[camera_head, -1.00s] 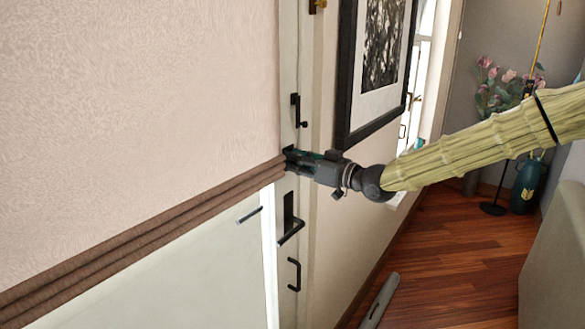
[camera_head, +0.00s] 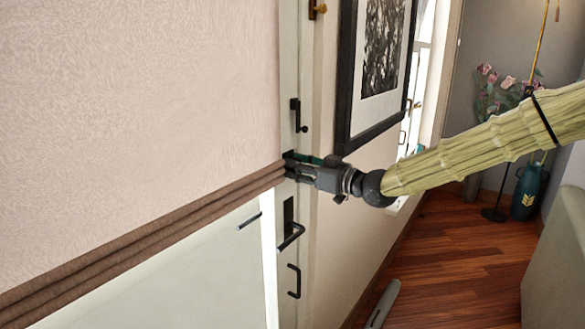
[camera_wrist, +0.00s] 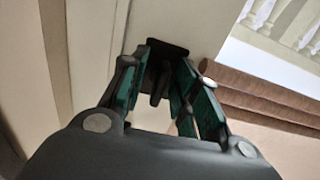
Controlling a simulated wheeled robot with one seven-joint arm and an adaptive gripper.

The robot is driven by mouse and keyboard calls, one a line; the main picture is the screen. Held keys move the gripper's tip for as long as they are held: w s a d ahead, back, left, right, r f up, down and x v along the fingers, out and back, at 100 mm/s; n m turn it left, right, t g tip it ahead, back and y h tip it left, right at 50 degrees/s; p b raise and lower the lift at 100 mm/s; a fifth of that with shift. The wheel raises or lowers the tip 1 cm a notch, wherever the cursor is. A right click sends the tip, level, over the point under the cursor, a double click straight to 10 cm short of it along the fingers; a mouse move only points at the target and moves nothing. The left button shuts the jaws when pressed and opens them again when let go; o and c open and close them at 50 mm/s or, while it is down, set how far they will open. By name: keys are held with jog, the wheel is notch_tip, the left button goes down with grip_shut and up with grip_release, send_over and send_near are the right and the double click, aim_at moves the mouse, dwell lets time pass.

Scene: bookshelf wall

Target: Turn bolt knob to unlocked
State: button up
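The bolt knob (camera_wrist: 157,84) is a small dark lever on a black plate (camera_wrist: 166,48) on the pale door edge, in the wrist view. My gripper (camera_wrist: 163,76) has its green-padded fingers on either side of the knob. The fingers are apart, with gaps visible beside the knob; I cannot tell whether a fingertip touches it. In the head view my gripper (camera_head: 291,165) reaches the door edge, and it hides the knob there. Only a bit of the dark plate (camera_head: 288,154) shows.
Below are a black door handle (camera_head: 290,233) and a pull (camera_head: 295,281). Above is a black latch (camera_head: 297,115). A framed picture (camera_head: 375,75) hangs to the right.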

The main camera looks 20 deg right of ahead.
jog(key=shift+s+d+r, duration=0.1)
jog(key=shift+s+d, duration=0.2)
jog(key=v, duration=1.1)
jog(key=shift+d, duration=0.1)
dwell(0.4)
jog(key=s+a+f+m+g+h, duration=0.2)
jog(key=s+f, duration=0.1)
jog(key=f, duration=1)
jog(key=s+a+f+m+g+h, duration=0.2)
jog(key=s+a+f+g, duration=0.15)
jog(key=f, duration=0.95)
jog(key=s+a+f+m+g+h, duration=0.1)
jog(key=s+a+f+m+h, duration=0.15)
jog(key=f, duration=1.05)
jog(key=s+f+g+h, duration=0.1)
jog(key=s+f+g, duration=0.1)
jog(key=s+f, duration=0.5)
jog(key=s+f+m+g+h, duration=0.1)
jog(key=s+f+g+h, duration=0.1)
jog(key=s+f, duration=0.5)
jog(key=s+f+g+h+p, duration=0.1)
jog(key=s+f+g, duration=0.2)
jog(key=s, duration=1.4)
notch_tip(320, 180, down, 4)
jog(key=shift+m+g, duration=0.35)
